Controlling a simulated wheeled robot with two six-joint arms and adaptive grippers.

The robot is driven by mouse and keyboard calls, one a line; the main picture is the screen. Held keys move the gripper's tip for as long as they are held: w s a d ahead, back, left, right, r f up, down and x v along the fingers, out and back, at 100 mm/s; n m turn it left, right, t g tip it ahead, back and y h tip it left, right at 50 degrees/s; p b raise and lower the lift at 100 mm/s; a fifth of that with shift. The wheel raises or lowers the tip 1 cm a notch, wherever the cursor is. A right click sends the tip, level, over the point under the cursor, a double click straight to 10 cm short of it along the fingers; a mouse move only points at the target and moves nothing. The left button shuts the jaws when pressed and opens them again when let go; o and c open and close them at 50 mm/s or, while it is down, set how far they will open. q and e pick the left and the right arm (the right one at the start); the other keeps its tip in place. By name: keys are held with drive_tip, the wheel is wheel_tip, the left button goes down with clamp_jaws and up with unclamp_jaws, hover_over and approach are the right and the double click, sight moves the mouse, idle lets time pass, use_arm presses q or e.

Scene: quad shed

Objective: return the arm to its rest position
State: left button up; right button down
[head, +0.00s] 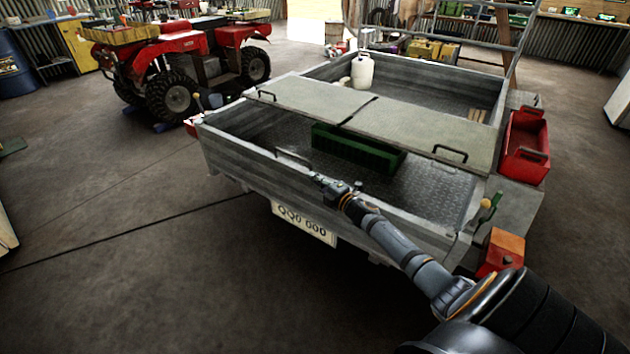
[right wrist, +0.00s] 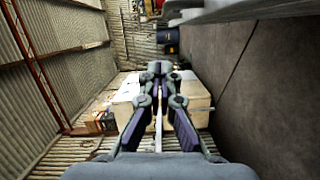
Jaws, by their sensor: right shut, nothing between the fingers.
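My right arm comes in from the lower right of the head view and reaches to the trailer's near wall. My left gripper is not in view.
A red quad bike (head: 190,60) stands at the back left. A white jug (head: 362,72) stands in the trailer's far bay. A red box (head: 525,145) sits at the trailer's right side. The concrete floor (head: 120,260) to the left is clear.

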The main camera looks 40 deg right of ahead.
drive_tip(key=shift+s+a+r, duration=0.1)
drive_tip(key=shift+s, duration=0.35)
drive_tip(key=s+f+m+g+h+p, duration=0.25)
drive_tip(key=s+f+m+g, duration=0.2)
drive_tip(key=s+f, duration=0.6)
drive_tip(key=s+f+m+g+h+p, duration=0.3)
drive_tip(key=s+f+m, duration=0.35)
drive_tip(key=f, duration=0.75)
drive_tip(key=s+a+f+m+g+y+p, duration=0.1)
drive_tip(key=s+a+f+m+g+p, duration=0.1)
drive_tip(key=s, duration=1)
drive_tip(key=s+a+f+m+g+y+p, duration=0.1)
drive_tip(key=s+a+f+m+g, duration=0.1)
drive_tip(key=s+a+f+g, duration=0.2)
drive_tip(key=s+a+f+m+g+y+p, duration=0.1)
drive_tip(key=s+a+f, duration=0.7)
drive_tip(key=s, duration=1.2)
drive_tip(key=shift+s+f+m+g+p, duration=0.15)
drive_tip(key=shift+f+m+g+p, duration=0.05)
drive_tip(key=shift+m+g+p, duration=0.75)
